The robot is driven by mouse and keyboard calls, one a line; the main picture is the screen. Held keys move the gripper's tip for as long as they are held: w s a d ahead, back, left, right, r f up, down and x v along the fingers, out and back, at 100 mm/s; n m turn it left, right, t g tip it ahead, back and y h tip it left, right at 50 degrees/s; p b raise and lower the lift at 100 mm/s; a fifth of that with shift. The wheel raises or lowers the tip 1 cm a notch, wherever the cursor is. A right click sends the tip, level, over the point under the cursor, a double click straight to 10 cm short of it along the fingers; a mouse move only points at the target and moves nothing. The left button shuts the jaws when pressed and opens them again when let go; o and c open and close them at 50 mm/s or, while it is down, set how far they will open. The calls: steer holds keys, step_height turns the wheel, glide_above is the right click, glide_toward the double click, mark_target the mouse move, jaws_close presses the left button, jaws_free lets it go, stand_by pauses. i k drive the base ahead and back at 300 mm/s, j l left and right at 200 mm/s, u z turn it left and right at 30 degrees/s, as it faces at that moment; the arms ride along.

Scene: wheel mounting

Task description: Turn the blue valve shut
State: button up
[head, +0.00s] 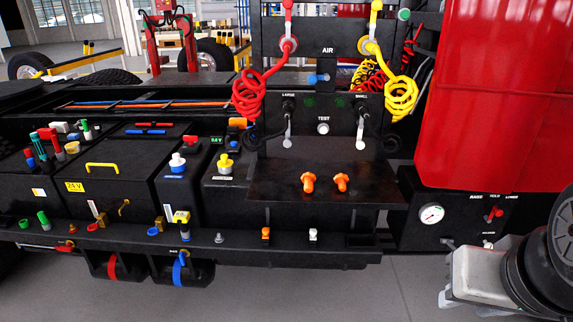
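A small blue valve handle (319,78) sits on the dark panel below the word AIR, between the red coiled hose (250,92) and the yellow coiled hose (400,97). It appears to lie roughly sideways; its exact angle is too small to tell. Another blue lever-like part (180,268) hangs below the front ledge, beside a similar red one (112,266). I cannot tell from the picture which blue part is the valve. Part of my arm shows at the lower right, well away from both blue parts. My gripper's fingers are not in view.
A shelf (270,185) with two orange knobs juts out below the panel. Caps and fittings crowd the left boxes. The grey floor in front is clear.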

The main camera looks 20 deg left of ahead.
mark_target(181, 255)
steer(key=u, duration=1.7)
steer(key=i+z, duration=0.1)
steer(key=z, duration=0.4)
steer(key=i+j+z, duration=0.4)
steer(key=j, duration=0.25)
steer(key=i+j+z, duration=0.2)
steer(key=j, duration=0.2)
steer(key=i+j, duration=0.1)
steer(key=j, duration=0.2)
steer(key=i+j, duration=0.15)
steer(key=j, duration=0.2)
steer(key=i+j, duration=0.1)
steer(key=j, duration=0.2)
